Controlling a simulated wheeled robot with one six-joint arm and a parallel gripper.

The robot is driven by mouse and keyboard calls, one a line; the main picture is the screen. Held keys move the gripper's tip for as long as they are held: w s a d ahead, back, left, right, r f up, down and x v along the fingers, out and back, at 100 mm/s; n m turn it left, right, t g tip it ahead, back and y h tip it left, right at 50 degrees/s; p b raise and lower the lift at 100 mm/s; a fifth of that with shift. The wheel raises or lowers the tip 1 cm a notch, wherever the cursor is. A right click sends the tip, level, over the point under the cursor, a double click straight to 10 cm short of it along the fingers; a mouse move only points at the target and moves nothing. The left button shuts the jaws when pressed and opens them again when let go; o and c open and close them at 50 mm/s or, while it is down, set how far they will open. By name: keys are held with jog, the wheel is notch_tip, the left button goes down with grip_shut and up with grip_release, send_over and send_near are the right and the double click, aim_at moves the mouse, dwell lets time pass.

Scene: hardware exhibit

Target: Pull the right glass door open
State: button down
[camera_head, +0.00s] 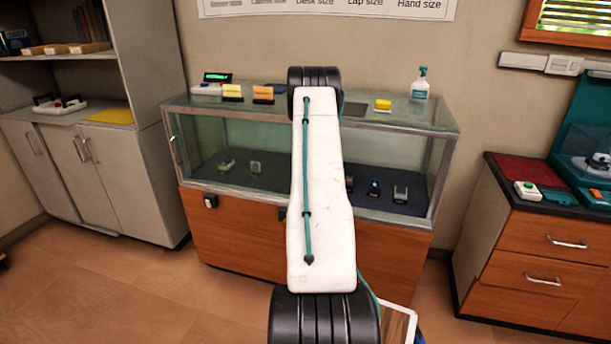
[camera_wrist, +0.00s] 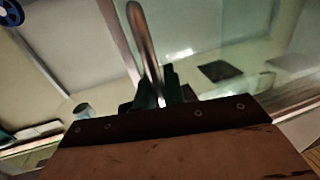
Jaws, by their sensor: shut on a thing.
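The glass display case (camera_head: 432,140) stands against the wall, with glass across its front above a wooden base. The right part of its front glass (camera_head: 395,150) shows to the right of my arm. My arm hides the middle of the case and my gripper in the head view. In the wrist view, my gripper (camera_wrist: 159,98) has its dark green fingers shut around the lower end of a metal bar handle (camera_wrist: 146,45). Glass (camera_wrist: 235,45) lies behind the handle. I cannot tell how far the right door stands open.
Small devices sit on the case's dark shelf. A drawer cabinet (camera_head: 540,255) is at right, a grey cupboard (camera_head: 95,175) at left. The wooden floor (camera_head: 130,290) at front left is clear.

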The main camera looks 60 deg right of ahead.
jog(key=shift+w, duration=0.5)
jog(key=c, duration=1.5)
grip_release()
jog(key=shift+a, duration=0.1)
jog(key=v, duration=0.7)
jog(key=shift+s+a, duration=0.15)
jog(key=shift+a, duration=0.15)
